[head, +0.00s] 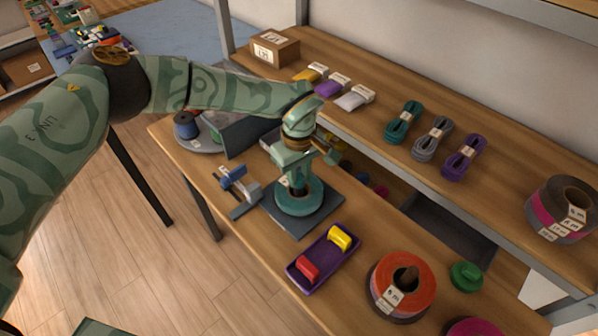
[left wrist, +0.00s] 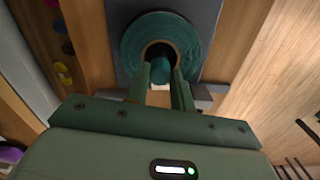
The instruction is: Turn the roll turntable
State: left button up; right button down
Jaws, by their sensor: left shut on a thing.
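A teal roll (head: 299,199) lies flat on a dark grey square base (head: 325,222) on the workbench. In the left wrist view the roll (left wrist: 136,48) shows a dark centre hole with a teal knob (left wrist: 161,70) in it. My left gripper (head: 293,178) points down over the roll's centre. In the left wrist view its fingers (left wrist: 160,84) are on both sides of the knob and shut on it. The fingertips are partly hidden in the head view. A round grey turntable (head: 205,149) with a blue spool (head: 186,125) stands further left. My right gripper is out of view.
A blue and grey clamp-like tool (head: 238,187) stands just left of the base. A purple tray (head: 318,268) with red and yellow pieces and a red-orange roll (head: 405,275) lie nearer. A shelf (head: 395,85) with cord hanks runs behind. Wooden floor (head: 150,260) is free at left.

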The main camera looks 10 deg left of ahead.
pick_arm(q)
jog(key=shift+w+r, duration=0.1)
jog(key=shift+w, duration=0.05)
dwell(0.5)
jog(key=o, duration=1)
notch_tip(320, 180, up, 16)
jog(key=p, duration=0.2)
jog(key=shift+r+p, duration=0.1)
jog(key=shift+p, duration=0.25)
